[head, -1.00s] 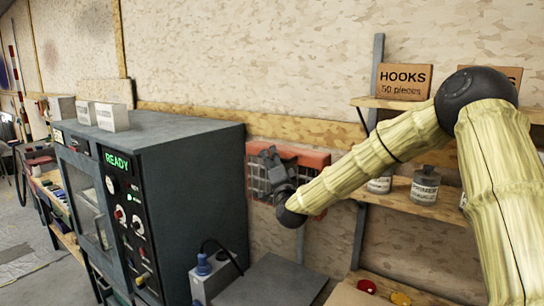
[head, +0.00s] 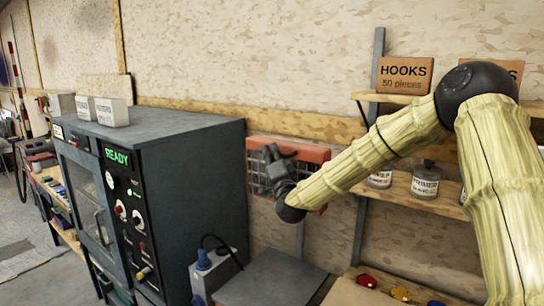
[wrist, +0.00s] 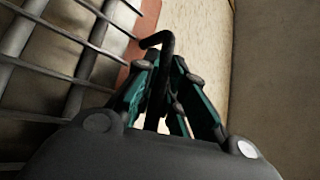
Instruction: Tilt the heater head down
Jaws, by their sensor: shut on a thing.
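The heater (head: 313,155) is an orange-red unit with a dark wire grille, in front of the wall right of the dark oven. In the wrist view its grille (wrist: 52,78) fills the upper left, with a strip of the red casing (wrist: 148,18) beside it. A thin black bent handle (wrist: 165,42) sticks up at the casing's edge. My gripper (head: 272,152) is at the heater's front left in the head view. In the wrist view my gripper (wrist: 168,95) has its green-sided fingers closed around the handle's straight part. My gripper hides part of the grille.
A dark oven cabinet (head: 190,170) with a READY display stands close left of the heater. A grey-topped box (head: 272,280) is below. Shelves with a HOOKS box (head: 404,75) and jars (head: 425,183) are at the right, behind my arm.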

